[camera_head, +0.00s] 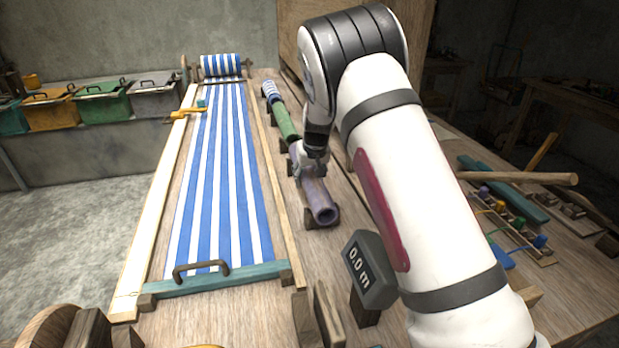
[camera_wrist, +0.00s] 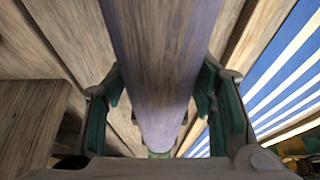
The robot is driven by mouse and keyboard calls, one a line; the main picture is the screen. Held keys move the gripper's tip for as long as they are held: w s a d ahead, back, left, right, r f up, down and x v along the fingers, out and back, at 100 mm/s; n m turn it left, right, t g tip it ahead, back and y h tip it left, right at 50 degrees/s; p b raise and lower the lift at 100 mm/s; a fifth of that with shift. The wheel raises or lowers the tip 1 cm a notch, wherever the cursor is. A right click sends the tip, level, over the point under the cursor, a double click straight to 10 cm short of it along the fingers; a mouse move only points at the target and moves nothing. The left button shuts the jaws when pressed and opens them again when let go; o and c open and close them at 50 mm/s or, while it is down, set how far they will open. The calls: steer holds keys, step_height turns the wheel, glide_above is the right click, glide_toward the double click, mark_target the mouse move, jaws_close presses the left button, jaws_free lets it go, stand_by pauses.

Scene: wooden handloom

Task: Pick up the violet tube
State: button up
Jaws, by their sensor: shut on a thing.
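The violet tube (camera_head: 318,202) lies lengthwise beside the striped cloth, its open end facing the front. My gripper (camera_head: 310,166) is over its far part and shut on it. In the wrist view, the violet tube (camera_wrist: 160,62) runs between the two fingers of my gripper (camera_wrist: 160,100), one finger on each side. The tube's front end is at a small wooden block (camera_head: 312,220); I cannot tell whether it rests on it or is slightly clear. My gripper hides part of the tube.
A green tube (camera_head: 285,122) and a blue-and-white striped roll (camera_head: 270,90) lie behind in the same row. The striped cloth (camera_head: 220,180) is to the left. A grey display reading 0.0 m (camera_head: 370,268) stands in front. Pegs and tools (camera_head: 510,215) lie at right.

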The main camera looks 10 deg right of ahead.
mark_target(309, 168)
steer(key=shift+r, duration=0.45)
step_height(309, 168, up, 2)
steer(key=shift+w+r, duration=0.1)
steer(key=shift+r, duration=0.05)
steer(key=s+a+r, duration=0.1)
steer(key=s+a, duration=0.9)
steer(key=a, duration=0.2)
steer(key=shift+a+r+p, duration=0.3)
steer(key=shift+a+p, duration=0.05)
steer(key=shift+p, duration=0.05)
